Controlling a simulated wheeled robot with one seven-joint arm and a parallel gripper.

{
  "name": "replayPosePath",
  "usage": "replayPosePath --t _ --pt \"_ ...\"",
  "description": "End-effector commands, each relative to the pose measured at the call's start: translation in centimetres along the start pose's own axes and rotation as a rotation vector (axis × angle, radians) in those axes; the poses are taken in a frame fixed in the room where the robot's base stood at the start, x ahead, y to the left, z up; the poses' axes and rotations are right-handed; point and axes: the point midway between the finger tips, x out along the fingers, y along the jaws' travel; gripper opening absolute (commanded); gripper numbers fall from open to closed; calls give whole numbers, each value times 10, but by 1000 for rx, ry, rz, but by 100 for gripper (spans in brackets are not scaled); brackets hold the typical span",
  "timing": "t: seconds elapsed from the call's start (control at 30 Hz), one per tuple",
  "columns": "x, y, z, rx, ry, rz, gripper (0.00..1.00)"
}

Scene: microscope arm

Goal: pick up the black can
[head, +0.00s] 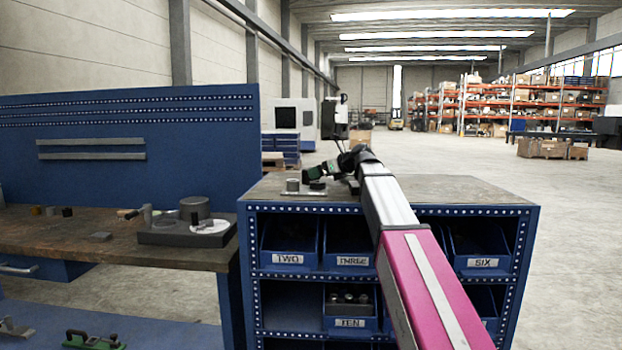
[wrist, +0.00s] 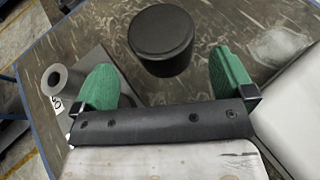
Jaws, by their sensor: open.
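The black can (wrist: 162,40) stands on the worn top of the blue cabinet. In the wrist view it shows whole, its round dark lid facing the camera. My gripper (wrist: 163,66) is open, with one green finger to the can's left and one to its right. A visible gap separates each finger from the can, and nothing is held. In the head view my gripper (head: 316,172) is low over the cabinet's back left part, and the can is hard to make out there among the dark shapes.
A grey hollow cylinder (wrist: 56,80) stands on a flat plate (wrist: 95,70) left of my gripper. The cabinet top (head: 455,188) is clear on the right. Labelled blue bins (head: 350,243) fill shelves below. A workbench (head: 60,235) with parts stands at left.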

Motion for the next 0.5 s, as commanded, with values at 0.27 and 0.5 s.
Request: replayPosePath --t 0.27,0.5 --pt "25 -3 3 0 0 2 100" --pt "53 -4 3 0 0 1 100"
